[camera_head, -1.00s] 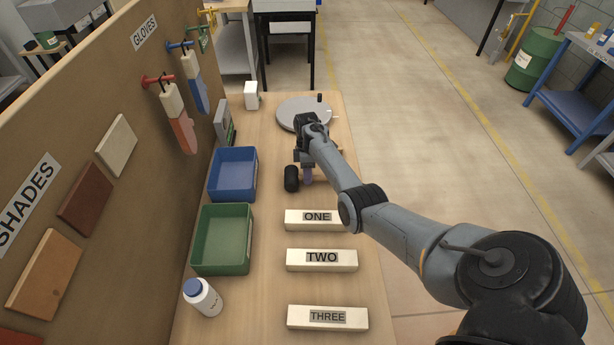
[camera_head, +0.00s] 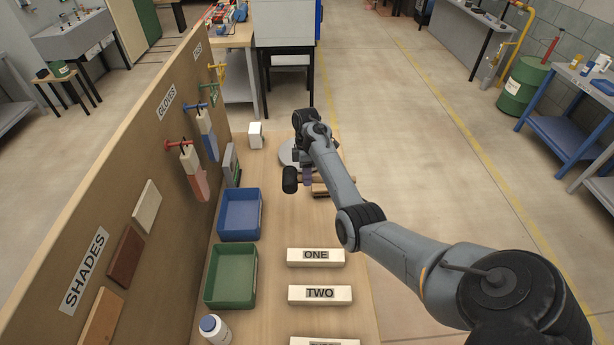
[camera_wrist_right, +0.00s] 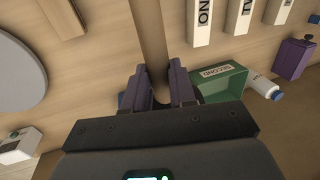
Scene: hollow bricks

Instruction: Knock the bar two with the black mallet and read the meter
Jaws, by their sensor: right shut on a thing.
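My right gripper (camera_head: 307,178) is shut on the handle of the black mallet, whose black head (camera_head: 290,180) points left in the head view. In the right wrist view the wooden handle (camera_wrist_right: 152,35) runs between the purple fingertips (camera_wrist_right: 158,82). Bar one (camera_head: 316,257), bar two (camera_head: 320,294) and bar three (camera_head: 325,341) lie in a row nearer the front; bar three is cut off by the frame. Bar two also shows in the wrist view (camera_wrist_right: 237,15). A grey upright device (camera_head: 231,165) stands by the board; I cannot tell a reading. My left gripper is out of view.
A blue bin (camera_head: 239,215), a green bin (camera_head: 231,277) and a white bottle (camera_head: 214,330) stand left of the bars. A wooden stand (camera_head: 335,187) and grey disc (camera_head: 287,154) are beside the gripper. A tall board (camera_head: 120,190) borders the table's left.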

